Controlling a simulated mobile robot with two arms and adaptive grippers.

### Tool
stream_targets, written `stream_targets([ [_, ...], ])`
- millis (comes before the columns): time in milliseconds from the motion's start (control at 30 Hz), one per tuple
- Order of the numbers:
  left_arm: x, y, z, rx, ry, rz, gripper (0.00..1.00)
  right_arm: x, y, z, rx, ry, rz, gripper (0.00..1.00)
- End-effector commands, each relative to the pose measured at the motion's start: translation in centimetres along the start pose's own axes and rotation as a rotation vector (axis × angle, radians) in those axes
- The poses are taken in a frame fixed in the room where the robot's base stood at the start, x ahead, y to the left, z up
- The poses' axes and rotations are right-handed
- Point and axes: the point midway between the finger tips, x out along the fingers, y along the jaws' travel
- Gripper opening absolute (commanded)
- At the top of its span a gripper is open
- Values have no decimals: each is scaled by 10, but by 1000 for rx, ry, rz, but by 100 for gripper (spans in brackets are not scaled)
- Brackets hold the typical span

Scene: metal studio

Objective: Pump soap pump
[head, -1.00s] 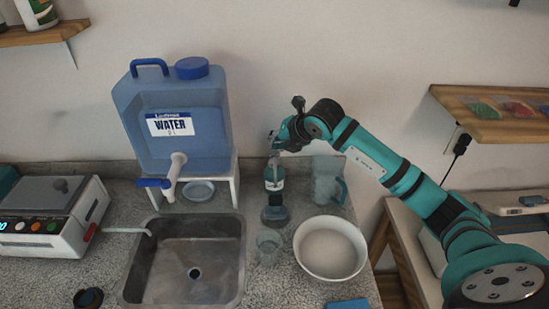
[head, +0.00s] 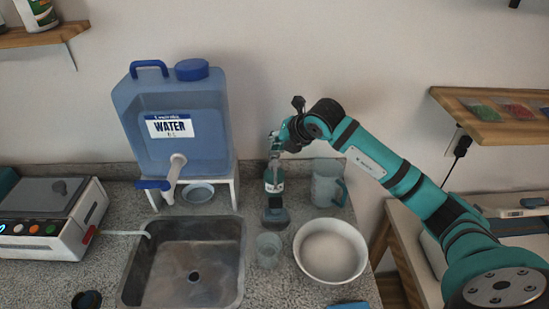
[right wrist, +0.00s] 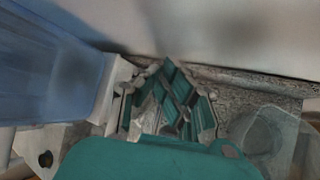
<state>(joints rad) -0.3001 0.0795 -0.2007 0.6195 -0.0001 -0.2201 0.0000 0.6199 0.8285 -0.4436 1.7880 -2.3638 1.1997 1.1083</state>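The soap pump (head: 274,184) is a small bottle with a pale label band, standing upright on the counter behind a dark-based item, right of the water tank. My right gripper (head: 275,156) points down directly over its top. The gripper covers the pump head, so I cannot tell whether they touch or how far the head is pressed. In the right wrist view the teal fingers (right wrist: 172,98) are close together and look shut, with nothing clearly held between them. My left gripper is out of view.
A blue water tank (head: 178,105) on a white stand is left of the gripper. A clear jug (head: 326,184), a white bowl (head: 330,250), a small glass (head: 268,250) and the dark-based item (head: 275,216) crowd the counter nearby. The sink (head: 190,265) is front left.

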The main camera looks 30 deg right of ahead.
Motion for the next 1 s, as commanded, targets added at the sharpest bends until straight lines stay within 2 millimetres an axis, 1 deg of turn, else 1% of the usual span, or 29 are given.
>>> stream_targets([
  [600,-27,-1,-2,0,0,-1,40,-40,30,30,0,-1,1,0],
  [1000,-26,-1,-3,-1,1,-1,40,-42,30,30,0,-2,1,0],
])
